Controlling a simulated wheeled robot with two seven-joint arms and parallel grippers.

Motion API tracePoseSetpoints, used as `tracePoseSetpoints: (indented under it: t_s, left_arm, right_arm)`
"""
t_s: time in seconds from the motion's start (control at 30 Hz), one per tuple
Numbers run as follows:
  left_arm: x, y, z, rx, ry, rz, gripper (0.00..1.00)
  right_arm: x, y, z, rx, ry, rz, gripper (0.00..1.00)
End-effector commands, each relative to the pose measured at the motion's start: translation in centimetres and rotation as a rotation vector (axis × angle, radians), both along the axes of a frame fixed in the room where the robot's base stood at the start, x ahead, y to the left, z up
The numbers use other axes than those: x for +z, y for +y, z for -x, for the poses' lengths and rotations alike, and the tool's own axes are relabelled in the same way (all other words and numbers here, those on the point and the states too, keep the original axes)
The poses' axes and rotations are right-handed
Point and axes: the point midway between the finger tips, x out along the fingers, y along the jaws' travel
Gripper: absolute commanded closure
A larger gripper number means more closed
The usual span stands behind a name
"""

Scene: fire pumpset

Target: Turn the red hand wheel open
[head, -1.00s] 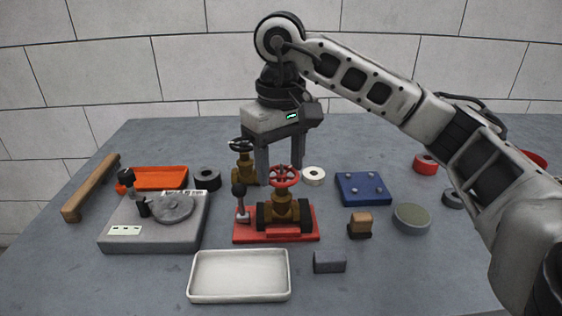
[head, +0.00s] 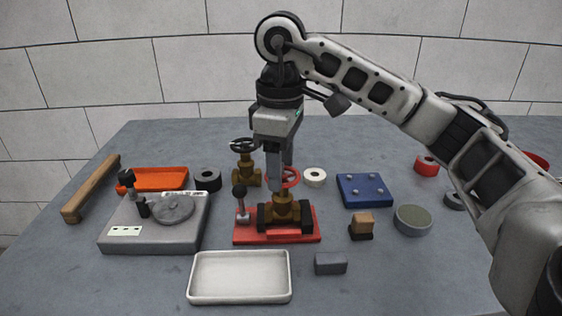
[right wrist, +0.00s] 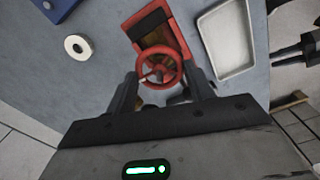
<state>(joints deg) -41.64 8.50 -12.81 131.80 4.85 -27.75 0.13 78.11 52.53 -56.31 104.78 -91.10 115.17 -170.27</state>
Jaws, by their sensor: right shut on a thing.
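The red hand wheel (head: 291,178) tops a brass valve (head: 283,212) on a red base plate (head: 278,238) in the middle of the table. My right gripper (head: 279,184) points straight down over it, with its fingers around the wheel. In the right wrist view the red wheel (right wrist: 158,68) lies between the two fingers of the right gripper (right wrist: 162,80), and the jaws are shut on it.
A dark hand wheel (head: 243,145) on another brass valve stands close behind left. A small lever (head: 241,200) rises beside the held valve. A white tray (head: 240,301) lies in front, a grey device (head: 150,243) left, a blue plate (head: 365,190) right.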

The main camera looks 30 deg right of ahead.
Motion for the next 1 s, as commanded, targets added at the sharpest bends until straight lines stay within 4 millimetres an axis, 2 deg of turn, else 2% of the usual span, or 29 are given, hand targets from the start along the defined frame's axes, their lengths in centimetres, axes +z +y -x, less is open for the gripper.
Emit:
tracePoseSetpoints:
  t_s: [0.43,0.47,0.53,0.87,1.0]
  left_arm:
    - [0.1,0.0,0.0,0.000,-0.001,0.000,0.64]
    - [0.1,0.0,0.0,0.000,-0.001,0.000,0.64]
    - [0.1,0.0,0.0,0.000,-0.001,-0.001,0.64]
    - [0.2,0.0,0.0,0.000,-0.001,0.000,0.64]
    - [0.9,0.0,0.0,0.000,0.001,0.001,0.64]
  right_arm:
    - [0.1,0.0,0.0,0.010,-0.002,-0.001,0.70]
    - [0.1,0.0,0.0,0.010,-0.002,-0.001,0.44]
    - [0.1,0.0,0.0,0.009,-0.002,-0.001,0.25]
    - [0.3,0.0,0.0,0.009,-0.001,0.000,0.25]
    - [2.1,0.0,-0.1,0.008,-0.005,0.001,0.25]
